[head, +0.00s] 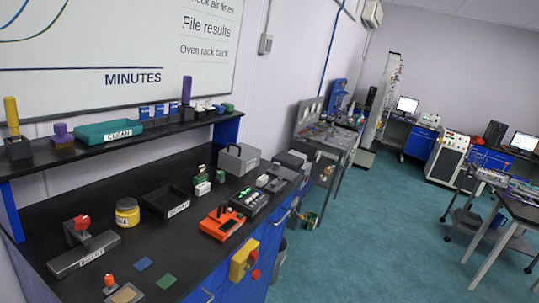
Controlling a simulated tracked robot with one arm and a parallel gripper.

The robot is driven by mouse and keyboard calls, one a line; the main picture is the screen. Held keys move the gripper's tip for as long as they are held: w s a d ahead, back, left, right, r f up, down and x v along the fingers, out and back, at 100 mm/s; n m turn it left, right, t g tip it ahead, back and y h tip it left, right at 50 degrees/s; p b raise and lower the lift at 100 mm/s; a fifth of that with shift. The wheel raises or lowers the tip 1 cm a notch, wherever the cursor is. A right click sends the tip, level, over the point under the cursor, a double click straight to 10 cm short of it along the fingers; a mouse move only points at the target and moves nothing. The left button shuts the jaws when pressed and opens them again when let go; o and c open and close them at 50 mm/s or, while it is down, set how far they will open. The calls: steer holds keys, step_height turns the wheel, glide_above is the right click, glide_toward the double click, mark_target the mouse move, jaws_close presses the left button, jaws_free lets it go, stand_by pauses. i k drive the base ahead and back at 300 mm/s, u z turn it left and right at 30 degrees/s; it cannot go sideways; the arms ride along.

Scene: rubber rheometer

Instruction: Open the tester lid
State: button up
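A grey box with a dark handle on top (238,160) sits towards the back right of the black bench. It could be the tester, but its label is too small to read; its top looks closed. A white floor-standing machine (449,158) with dark panels stands far off at the right and could also be a tester. I cannot tell which one is meant, and no open lid is visible. My gripper does not show in the picture.
The black bench (140,255) holds an orange device (222,222), a black tray (168,202), a yellow jar (127,213) and a grey block with a red knob (84,253). The teal floor (385,220) has clear room.

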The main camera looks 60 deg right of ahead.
mark_target(242, 146)
steer(key=z, duration=1.55)
steer(key=i, duration=0.55)
steer(key=z, duration=0.5)
steer(key=i, duration=1.3)
steer(key=u, duration=0.6)
